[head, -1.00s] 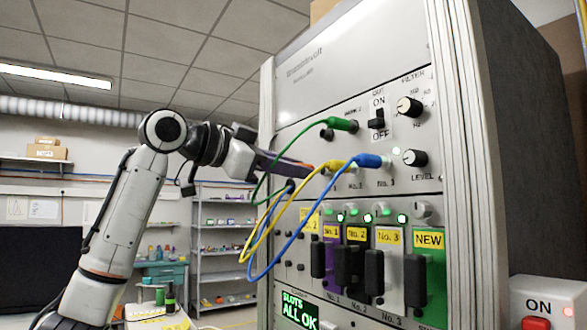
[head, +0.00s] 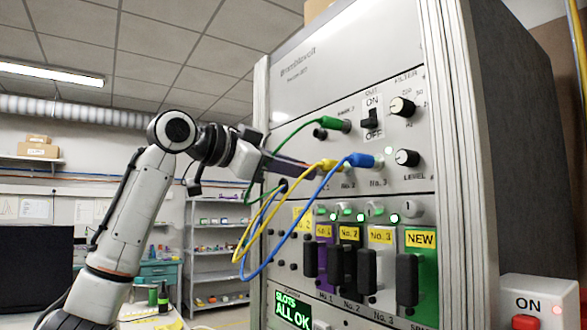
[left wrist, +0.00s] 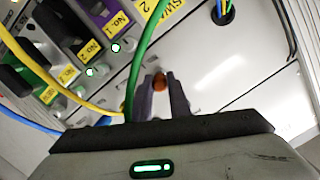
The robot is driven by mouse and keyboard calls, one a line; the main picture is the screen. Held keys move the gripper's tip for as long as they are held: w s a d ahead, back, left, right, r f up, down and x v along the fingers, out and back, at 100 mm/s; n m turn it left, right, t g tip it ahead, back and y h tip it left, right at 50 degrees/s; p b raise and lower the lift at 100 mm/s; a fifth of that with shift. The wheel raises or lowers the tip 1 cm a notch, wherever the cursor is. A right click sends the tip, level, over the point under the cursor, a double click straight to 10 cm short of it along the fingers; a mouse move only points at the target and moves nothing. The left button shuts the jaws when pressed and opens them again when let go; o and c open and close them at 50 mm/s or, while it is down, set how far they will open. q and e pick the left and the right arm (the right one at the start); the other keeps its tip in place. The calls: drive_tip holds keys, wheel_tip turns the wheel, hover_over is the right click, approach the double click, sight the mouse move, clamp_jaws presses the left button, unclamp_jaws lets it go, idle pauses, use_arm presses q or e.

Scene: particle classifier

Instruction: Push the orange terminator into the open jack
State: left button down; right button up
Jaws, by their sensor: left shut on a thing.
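My left gripper (head: 304,165) reaches in from the left to the upper panel of the rack, beside the yellow plug (head: 327,165) in the plug row. In the left wrist view its two fingers (left wrist: 161,90) are shut on the small round orange terminator (left wrist: 160,82), close to the panel. In the head view the terminator cannot be made out near the yellow plug and cables. The open jack is not clearly visible, and I cannot tell whether the terminator touches it. My right gripper is not in view.
A green cable (left wrist: 145,60) passes close beside the fingers. The yellow cable (head: 250,225) and blue cable (head: 305,215) loop below. A green plug (head: 334,123) and blue plug (head: 362,160) flank the area. A lower module row (head: 350,260) carries dark handles.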

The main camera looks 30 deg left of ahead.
use_arm(q)
drive_tip(key=shift+w+d, duration=0.1)
drive_tip(key=shift+w, duration=0.15)
drive_tip(key=c, duration=1.6)
unclamp_jaws()
drive_tip(key=shift+w, duration=0.15)
drive_tip(key=shift+o, duration=0.2)
drive_tip(key=b+v, duration=0.2)
drive_tip(key=v, duration=0.8)
drive_tip(key=shift+r, duration=0.1)
